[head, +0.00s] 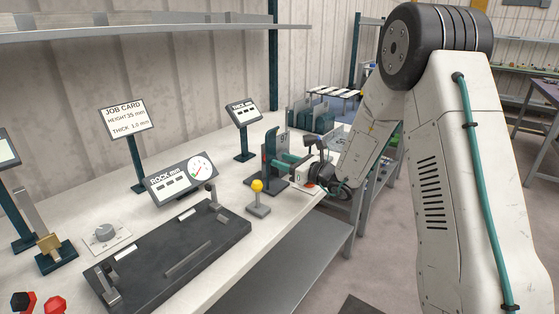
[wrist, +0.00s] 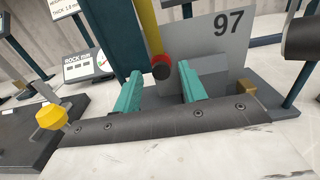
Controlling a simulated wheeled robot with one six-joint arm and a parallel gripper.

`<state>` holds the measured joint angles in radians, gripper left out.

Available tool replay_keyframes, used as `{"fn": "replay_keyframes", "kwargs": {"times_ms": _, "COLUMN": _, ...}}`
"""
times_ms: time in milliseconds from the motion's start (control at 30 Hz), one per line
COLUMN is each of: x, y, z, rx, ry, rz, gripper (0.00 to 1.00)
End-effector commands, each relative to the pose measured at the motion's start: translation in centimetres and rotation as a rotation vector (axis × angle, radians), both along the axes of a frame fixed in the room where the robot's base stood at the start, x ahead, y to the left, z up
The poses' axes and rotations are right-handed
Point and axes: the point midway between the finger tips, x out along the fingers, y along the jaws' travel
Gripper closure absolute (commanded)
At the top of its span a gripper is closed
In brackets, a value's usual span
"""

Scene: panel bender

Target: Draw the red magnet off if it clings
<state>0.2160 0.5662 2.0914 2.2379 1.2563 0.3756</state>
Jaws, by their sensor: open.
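The red magnet (wrist: 162,64) is a short red cylinder with a dark round end, at the foot of a yellow bar (wrist: 149,25) in the wrist view. It shows in front of the grey plate marked 97 (wrist: 222,45); I cannot tell whether it touches the plate. My gripper (wrist: 161,70) is open, with one teal finger on each side of the magnet in the picture. No contact with the magnet shows. In the head view my gripper (head: 281,162) is at the dark stand (head: 270,183), beside the plate (head: 283,142), and the magnet is not clear there.
A yellow-knobbed lever (head: 258,196) stands left of the stand. A dark bending bed (head: 175,255) and the ROCK mm gauge (head: 182,178) are further left. A job card (head: 125,117) reads height 35 mm, thick 1.0 mm. Bare bench top shows near the front edge.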

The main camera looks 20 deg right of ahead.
Motion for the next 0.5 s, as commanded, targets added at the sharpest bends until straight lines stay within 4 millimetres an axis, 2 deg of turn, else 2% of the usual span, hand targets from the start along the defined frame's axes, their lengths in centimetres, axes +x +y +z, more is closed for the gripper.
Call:
{"fn": "replay_keyframes", "kwargs": {"times_ms": 200, "x": 1.6, "y": 1.2, "z": 0.0, "rx": 0.000, "ry": -0.001, "rz": 0.001, "gripper": 0.58}}
{"fn": "replay_keyframes", "kwargs": {"times_ms": 467, "x": 1.7, "y": 1.3, "z": 0.0, "rx": -0.001, "ry": -0.001, "rz": 0.001, "gripper": 0.58}}
{"fn": "replay_keyframes", "kwargs": {"times_ms": 500, "x": 1.7, "y": 1.3, "z": 0.0, "rx": -0.001, "ry": -0.001, "rz": 0.001, "gripper": 0.64}}
